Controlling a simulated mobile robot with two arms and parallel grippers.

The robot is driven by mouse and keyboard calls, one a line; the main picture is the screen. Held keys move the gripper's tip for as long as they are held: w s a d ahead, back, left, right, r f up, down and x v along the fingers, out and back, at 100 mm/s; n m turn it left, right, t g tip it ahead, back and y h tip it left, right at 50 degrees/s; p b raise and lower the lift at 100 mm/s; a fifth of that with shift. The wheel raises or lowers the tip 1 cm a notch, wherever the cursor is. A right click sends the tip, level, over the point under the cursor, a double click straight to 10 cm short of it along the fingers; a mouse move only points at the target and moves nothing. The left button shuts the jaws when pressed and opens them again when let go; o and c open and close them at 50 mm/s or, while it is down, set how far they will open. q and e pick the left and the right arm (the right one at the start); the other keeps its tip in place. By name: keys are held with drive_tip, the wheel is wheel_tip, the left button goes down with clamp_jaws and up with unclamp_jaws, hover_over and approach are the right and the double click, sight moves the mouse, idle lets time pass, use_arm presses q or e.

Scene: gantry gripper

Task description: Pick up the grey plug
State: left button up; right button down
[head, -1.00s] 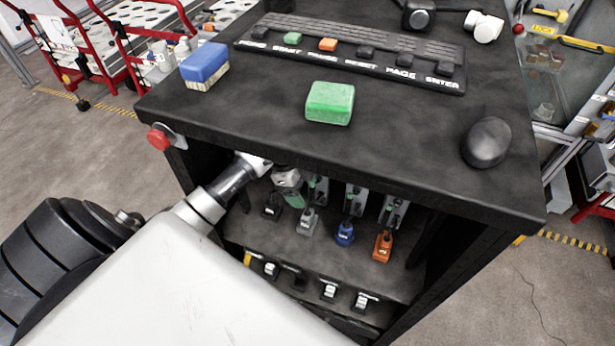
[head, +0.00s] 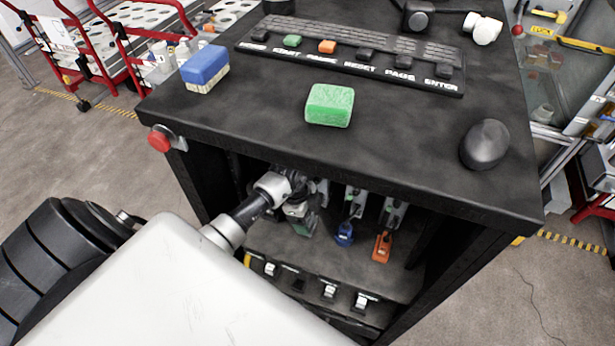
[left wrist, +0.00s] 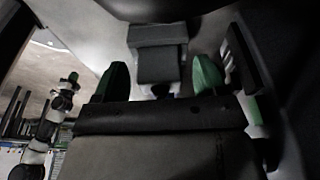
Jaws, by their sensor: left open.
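My left gripper (head: 303,224) reaches into the open shelf under the dark tabletop and is open. In the head view it covers the place where the grey plug stood in the row. In the left wrist view its two green fingertips (left wrist: 160,78) stand apart. A dark grey block (left wrist: 158,62), seemingly the grey plug, shows beyond and between them; I cannot tell whether they touch it. The blue plug (head: 344,234) and the orange plug (head: 382,247) stand to the right of the gripper. My right gripper is not in view.
The tabletop edge overhangs the shelf. On top are a green sponge (head: 330,105), a blue sponge (head: 205,68), a black mouse (head: 485,144) and a button panel (head: 350,55). A red button (head: 160,139) sticks out at the left corner. Small switches (head: 328,291) line the lower ledge.

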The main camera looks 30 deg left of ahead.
use_arm(q)
drive_tip(key=c, duration=1)
drive_tip(key=shift+o, duration=0.2)
drive_tip(key=shift+r, duration=0.1)
